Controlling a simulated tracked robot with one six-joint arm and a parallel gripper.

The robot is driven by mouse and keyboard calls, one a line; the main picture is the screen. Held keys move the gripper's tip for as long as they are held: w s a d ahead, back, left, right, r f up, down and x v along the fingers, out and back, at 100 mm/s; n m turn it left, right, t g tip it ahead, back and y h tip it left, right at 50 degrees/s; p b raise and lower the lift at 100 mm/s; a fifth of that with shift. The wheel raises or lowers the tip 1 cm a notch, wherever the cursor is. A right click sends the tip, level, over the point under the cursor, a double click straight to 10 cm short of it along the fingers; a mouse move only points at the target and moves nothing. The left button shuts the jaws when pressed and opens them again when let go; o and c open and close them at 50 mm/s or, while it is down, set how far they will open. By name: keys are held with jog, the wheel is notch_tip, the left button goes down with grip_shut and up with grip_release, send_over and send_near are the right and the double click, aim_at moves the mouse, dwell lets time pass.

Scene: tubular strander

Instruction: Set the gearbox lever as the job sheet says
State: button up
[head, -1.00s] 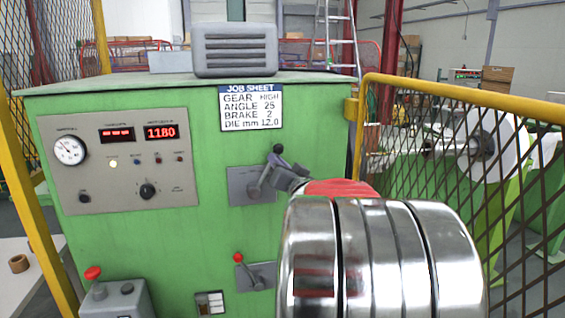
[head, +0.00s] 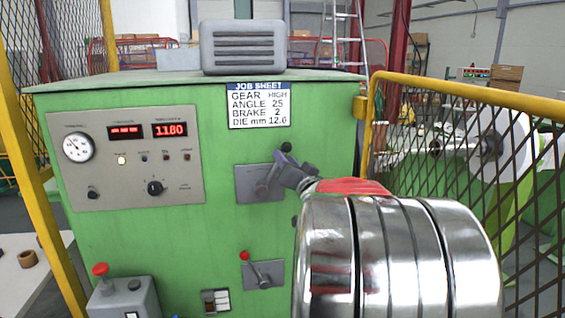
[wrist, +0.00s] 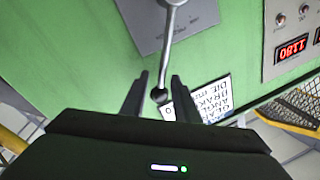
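The job sheet (head: 258,105) on the green cabinet reads GEAR HIGH, ANGLE 25, BRAKE 2, DIE mm 12.0. Below it, a black-knobbed lever (head: 286,148) on a grey plate (head: 247,184) leans up and to the right. I see no readable label that names it as the gearbox lever. My gripper (head: 300,172) is at the lever's upper right end. In the wrist view, my gripper (wrist: 159,82) is open, with the lever's knob (wrist: 159,97) between its two fingers. Gaps show on both sides of the lever, so it is not clamped.
A red-knobbed lever (head: 244,256) sits lower on the cabinet. A control panel (head: 125,160) with a gauge and red displays is at left. A yellow-framed mesh guard (head: 470,90) closes off the right side.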

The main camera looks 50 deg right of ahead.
jog(key=v, duration=1.3)
jog(key=shift+s+a, duration=0.2)
jog(key=shift+s, duration=0.15)
jog(key=shift+w, duration=0.15)
